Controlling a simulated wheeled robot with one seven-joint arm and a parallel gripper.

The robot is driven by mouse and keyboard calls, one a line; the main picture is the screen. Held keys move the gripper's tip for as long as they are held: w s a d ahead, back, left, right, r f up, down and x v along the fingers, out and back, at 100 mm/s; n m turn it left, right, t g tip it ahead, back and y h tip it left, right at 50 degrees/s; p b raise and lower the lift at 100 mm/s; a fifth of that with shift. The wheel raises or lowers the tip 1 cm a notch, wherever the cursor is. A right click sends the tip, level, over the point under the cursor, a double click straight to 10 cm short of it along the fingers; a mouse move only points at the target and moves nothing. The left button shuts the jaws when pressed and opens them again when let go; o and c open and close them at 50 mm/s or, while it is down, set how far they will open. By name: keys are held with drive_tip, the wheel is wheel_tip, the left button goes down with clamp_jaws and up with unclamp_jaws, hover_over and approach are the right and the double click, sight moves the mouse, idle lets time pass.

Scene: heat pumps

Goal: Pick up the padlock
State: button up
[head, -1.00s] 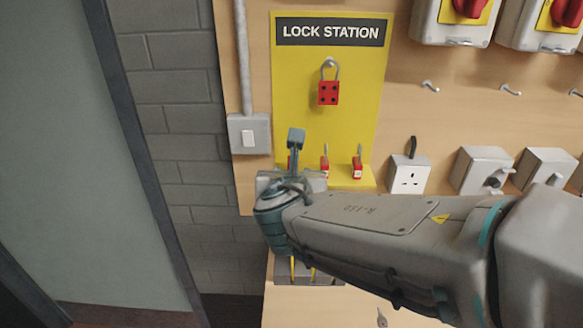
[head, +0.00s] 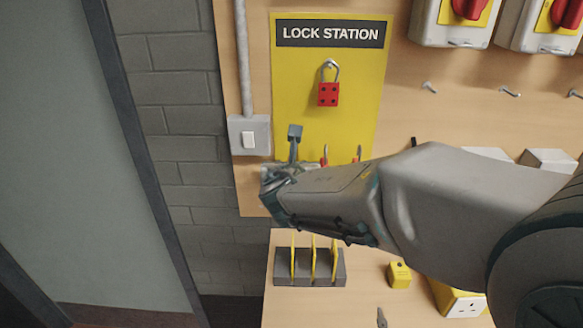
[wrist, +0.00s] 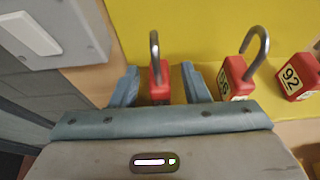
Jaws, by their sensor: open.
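A red padlock (wrist: 160,82) with a grey shackle stands between the two fingers of my open gripper (wrist: 161,86) in the wrist view. The fingers lie on either side of it; I cannot tell whether either touches it. Two more red padlocks stand to its right, one marked 56 (wrist: 234,78) and one marked 92 (wrist: 298,76). In the head view my gripper (head: 294,145) is at the lower left of the yellow lock station board (head: 300,85). There my arm hides most of the padlock row; parts of two padlocks show above it.
A switch box (head: 249,135) is fixed to the left of the board. Below, a grey rack (head: 309,281) with yellow pieces and a yellow block (head: 399,275) rest on the bench.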

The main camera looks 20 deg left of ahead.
clamp_jaws()
